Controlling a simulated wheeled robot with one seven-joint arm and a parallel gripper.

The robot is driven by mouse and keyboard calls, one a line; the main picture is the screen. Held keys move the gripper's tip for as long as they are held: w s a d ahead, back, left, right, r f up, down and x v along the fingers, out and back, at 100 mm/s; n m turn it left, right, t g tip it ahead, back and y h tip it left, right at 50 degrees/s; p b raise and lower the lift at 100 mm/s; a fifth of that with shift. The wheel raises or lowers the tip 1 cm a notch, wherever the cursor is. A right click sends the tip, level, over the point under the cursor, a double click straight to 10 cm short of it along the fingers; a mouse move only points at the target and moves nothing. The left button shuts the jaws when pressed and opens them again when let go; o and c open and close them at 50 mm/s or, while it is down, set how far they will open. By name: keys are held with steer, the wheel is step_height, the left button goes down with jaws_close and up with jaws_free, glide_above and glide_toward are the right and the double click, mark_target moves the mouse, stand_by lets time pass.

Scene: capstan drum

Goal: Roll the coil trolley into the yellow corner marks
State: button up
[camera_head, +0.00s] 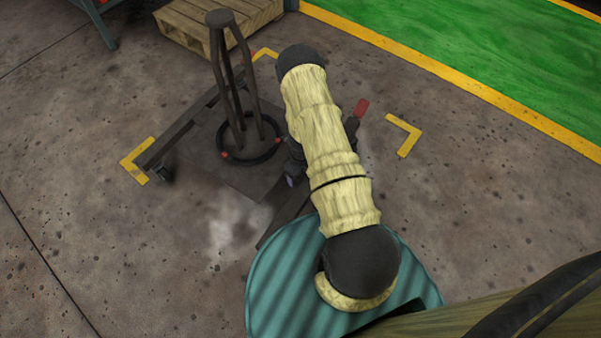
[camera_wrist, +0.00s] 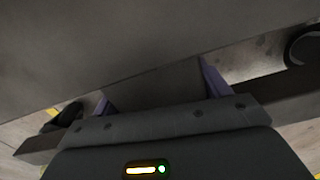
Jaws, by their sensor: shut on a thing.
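The coil trolley (camera_head: 207,163) is a dark, low platform with several upright bars meeting at a round cap and a dark ring around their foot. It stands between yellow corner marks: one at left (camera_head: 136,163), one at the back (camera_head: 265,54), one at right (camera_head: 404,136). No fourth mark shows. The trolley's left end is close to the left mark; a gap of floor lies before the right mark. My gripper (camera_wrist: 160,92) has its purple fingers closed on a grey plate at the trolley's near side. My arm hides much of the trolley's right part in the head view.
A wooden pallet (camera_head: 218,22) stands behind the trolley, close to the back mark. A yellow line (camera_head: 450,75) borders a green floor (camera_head: 480,45) at upper right. A blue-green stand leg (camera_head: 100,22) is at upper left. Floor at left and right is clear.

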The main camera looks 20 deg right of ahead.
steer(key=shift+o, duration=0.4)
steer(key=w+d, duration=0.2)
steer(key=d, duration=0.5)
steer(key=shift+w+d, duration=0.2)
steer(key=shift+w, duration=0.05)
steer(key=shift+d, duration=0.1)
